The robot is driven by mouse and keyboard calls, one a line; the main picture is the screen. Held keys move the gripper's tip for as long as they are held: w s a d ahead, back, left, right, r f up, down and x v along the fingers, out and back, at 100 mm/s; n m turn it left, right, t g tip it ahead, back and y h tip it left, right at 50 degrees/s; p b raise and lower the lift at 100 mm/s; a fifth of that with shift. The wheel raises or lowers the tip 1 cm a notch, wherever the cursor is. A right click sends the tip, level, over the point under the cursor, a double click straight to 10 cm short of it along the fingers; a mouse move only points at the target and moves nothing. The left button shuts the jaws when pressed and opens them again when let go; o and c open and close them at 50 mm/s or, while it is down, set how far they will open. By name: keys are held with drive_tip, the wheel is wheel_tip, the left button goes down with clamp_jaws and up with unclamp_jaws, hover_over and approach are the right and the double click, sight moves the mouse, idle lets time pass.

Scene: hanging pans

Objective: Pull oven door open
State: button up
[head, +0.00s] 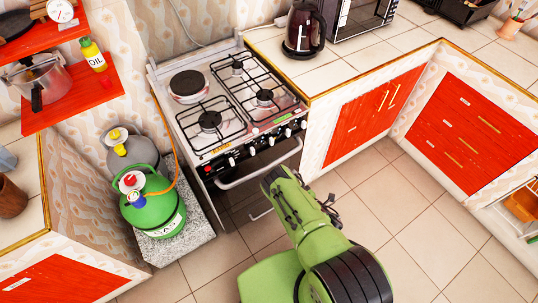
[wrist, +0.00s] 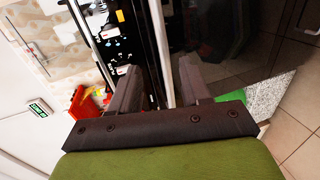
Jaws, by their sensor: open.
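The oven (head: 243,120) stands against the wall, a white and black gas stove with burners on top. Its dark oven door (head: 238,200) looks shut or nearly so. A pale bar handle (head: 240,177) runs across the door's top. My gripper (head: 270,181) is at the door front, close to the handle's middle. In the wrist view my gripper (wrist: 160,72) is open, and the pale handle bar (wrist: 158,40) runs between its two fingers. I cannot tell whether either finger touches the bar. My green arm hides part of the lower front.
A green gas cylinder (head: 155,209) and a grey one (head: 132,152) stand left of the oven. Red-fronted cabinets (head: 372,106) run to the right. A kettle (head: 304,30) is on the counter. Tiled floor (head: 405,210) is free on the right.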

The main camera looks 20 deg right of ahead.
drive_tip(key=b, duration=1.5)
approach(271, 165)
drive_tip(key=f, duration=0.2)
drive_tip(key=b+x, duration=0.1)
drive_tip(key=x, duration=0.2)
drive_tip(key=b+x, duration=0.1)
drive_tip(key=x, duration=0.3)
drive_tip(key=r+x, duration=0.1)
drive_tip(key=x, duration=0.2)
drive_tip(key=shift+w+d+b, duration=0.2)
drive_tip(key=shift+w+b, duration=0.2)
clamp_jaws()
